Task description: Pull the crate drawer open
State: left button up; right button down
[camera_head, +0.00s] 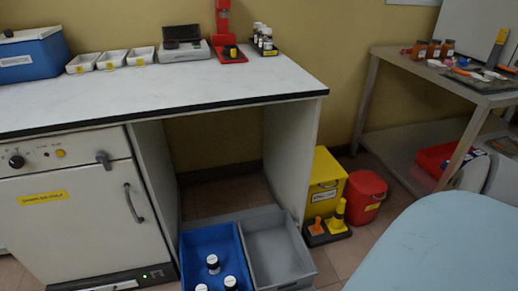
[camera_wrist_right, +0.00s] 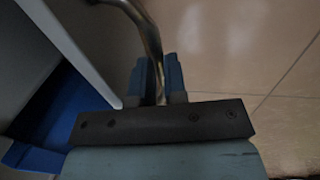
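The crate drawer (camera_head: 306,255) is low under the workbench, at the bottom of the head view. It holds a blue bin (camera_head: 189,262) with several white-labelled bottles and a grey bin (camera_head: 276,248). Its front is cut off by the head view's lower edge. In the right wrist view, a blue bin (camera_wrist_right: 52,112) shows beside a pale grey panel (camera_wrist_right: 68,40). A curved metal handle (camera_wrist_right: 151,35) runs between the fingers of my right gripper (camera_wrist_right: 159,82), which look closed around it. My left gripper is in neither view.
The workbench (camera_head: 180,88) overhangs the drawer space. A white cabinet (camera_head: 75,235) with a handle stands left. A yellow bin (camera_head: 325,172), a red bin (camera_head: 364,190) and a black stand (camera_head: 328,232) sit right of the drawer. A side table (camera_head: 388,55) stands farther right.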

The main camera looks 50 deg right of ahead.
jog(key=c, duration=1.2)
grip_release()
jog(key=shift+o, duration=0.2)
jog(key=shift+r+p, duration=0.3)
pick_arm(q)
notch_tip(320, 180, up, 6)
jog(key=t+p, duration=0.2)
jog(key=p, duration=0.3)
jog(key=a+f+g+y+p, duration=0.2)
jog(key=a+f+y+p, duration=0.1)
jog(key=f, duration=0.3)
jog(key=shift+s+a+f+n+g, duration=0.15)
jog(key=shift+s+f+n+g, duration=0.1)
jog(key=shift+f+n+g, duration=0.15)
pick_arm(e)
notch_tip(320, 180, up, 13)
jog(key=s+a, duration=0.1)
jog(key=s, duration=0.1)
jog(key=shift+s+a, duration=0.15)
jog(key=shift+f, duration=0.1)
